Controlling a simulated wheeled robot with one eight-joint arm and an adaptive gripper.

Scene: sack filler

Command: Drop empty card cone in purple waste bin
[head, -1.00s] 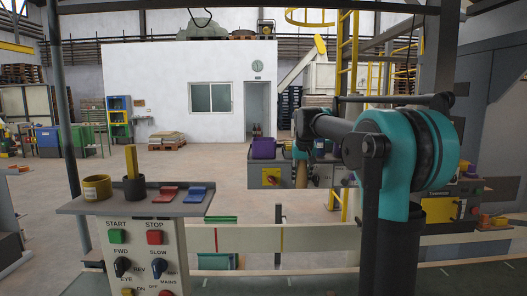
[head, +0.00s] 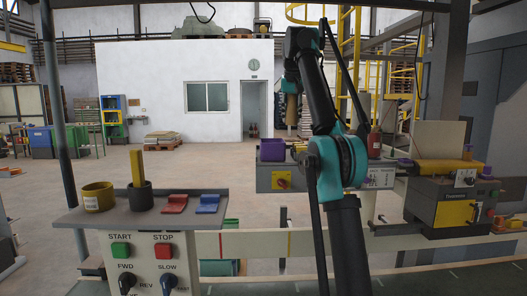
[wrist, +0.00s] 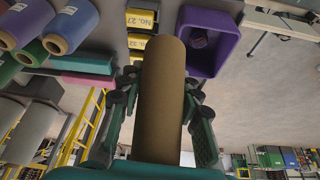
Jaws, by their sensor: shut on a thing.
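The empty card cone (wrist: 160,100) is brown and stands out in the middle of the wrist view, between the two fingers of my gripper (wrist: 157,90). My gripper is shut on it. In the head view the cone (head: 291,108) hangs upright below my gripper (head: 291,90), high above the bench. The purple waste bin (head: 272,149) stands on the left end of the grey bench, below and slightly left of the cone. In the wrist view the bin (wrist: 232,52) is right of the cone's far end, apart from it, with a small dark purple object inside.
A shelf (head: 175,218) with a yellow cup (head: 98,197), a dark holder and red and blue switches stands at the front left. A sewing-type machine (head: 455,200) with yellow panels is at the right. Coloured thread cones (wrist: 70,25) show in the wrist view.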

